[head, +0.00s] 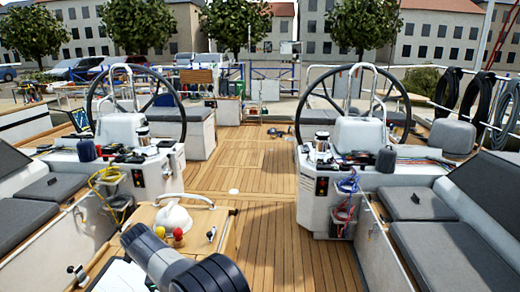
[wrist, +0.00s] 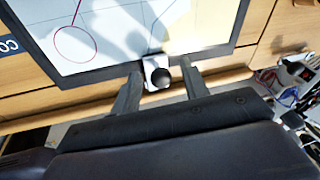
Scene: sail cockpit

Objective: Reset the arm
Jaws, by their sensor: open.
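In the wrist view my gripper (wrist: 161,69) is open. Its two grey fingers stand apart near a framed chart (wrist: 105,35) with a red circle and thin lines on it. A black round knob on a small white plate (wrist: 158,75) shows between the fingers, at the edge of the dark frame. I cannot tell whether the fingers touch anything, and nothing is seen held. In the head view my grey and black arm reaches in at the bottom middle, and my gripper's fingers are not visible there.
A wooden cockpit table (head: 222,222) with a white rounded object (head: 174,219) and red and yellow knobs is close to my arm. Two wheels (head: 352,100) on white consoles (head: 334,205) flank the deck. The wooden deck (head: 262,205) between them is mostly clear. Grey cushions (head: 448,258) line the sides.

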